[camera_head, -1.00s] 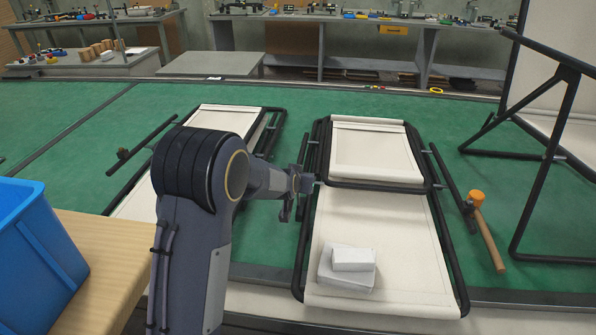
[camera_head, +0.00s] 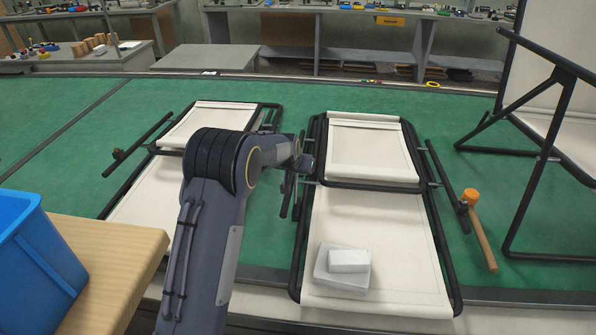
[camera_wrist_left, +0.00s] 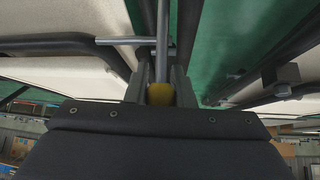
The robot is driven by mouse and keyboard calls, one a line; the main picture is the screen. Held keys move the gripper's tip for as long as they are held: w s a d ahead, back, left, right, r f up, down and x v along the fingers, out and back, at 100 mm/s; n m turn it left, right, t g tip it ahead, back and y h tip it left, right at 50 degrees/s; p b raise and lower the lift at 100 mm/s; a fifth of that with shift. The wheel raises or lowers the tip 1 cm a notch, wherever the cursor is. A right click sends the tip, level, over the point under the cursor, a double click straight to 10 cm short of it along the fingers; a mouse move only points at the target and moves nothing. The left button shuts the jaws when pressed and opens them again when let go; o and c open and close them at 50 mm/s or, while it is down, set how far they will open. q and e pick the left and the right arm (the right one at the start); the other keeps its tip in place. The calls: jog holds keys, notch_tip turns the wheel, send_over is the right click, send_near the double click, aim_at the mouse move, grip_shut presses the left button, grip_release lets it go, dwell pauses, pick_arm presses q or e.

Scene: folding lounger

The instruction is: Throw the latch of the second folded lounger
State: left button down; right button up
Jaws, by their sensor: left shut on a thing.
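Two folded loungers with cream fabric and black tube frames lie side by side on the green surface. The nearer-centre lounger (camera_head: 372,235) is on the right and the other lounger (camera_head: 150,200) on the left. My left gripper (camera_head: 303,168) is between them, at the left frame rail of the right lounger. In the left wrist view my left gripper (camera_wrist_left: 160,90) is shut on a yellow knob (camera_wrist_left: 160,95) in line with a grey metal rod (camera_wrist_left: 162,40), which looks like the latch. My arm partly hides the left lounger. My right gripper is not in view.
Two pale blocks (camera_head: 343,268) lie on the right lounger. An orange-headed mallet (camera_head: 480,230) lies to its right. An upright frame (camera_head: 545,150) stands further right. A blue bin (camera_head: 35,265) and wooden tabletop (camera_head: 110,260) are at the left front.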

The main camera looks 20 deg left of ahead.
pick_arm(q)
jog(key=shift+s+f, duration=0.15)
jog(key=shift+f, duration=0.25)
jog(key=c, duration=1.3)
grip_release()
jog(key=shift+o, duration=0.2)
jog(key=shift+r, duration=0.15)
jog(key=b+v, duration=0.1)
jog(key=v, duration=0.6)
jog(key=shift+r, duration=0.3)
jog(key=shift+s, duration=0.1)
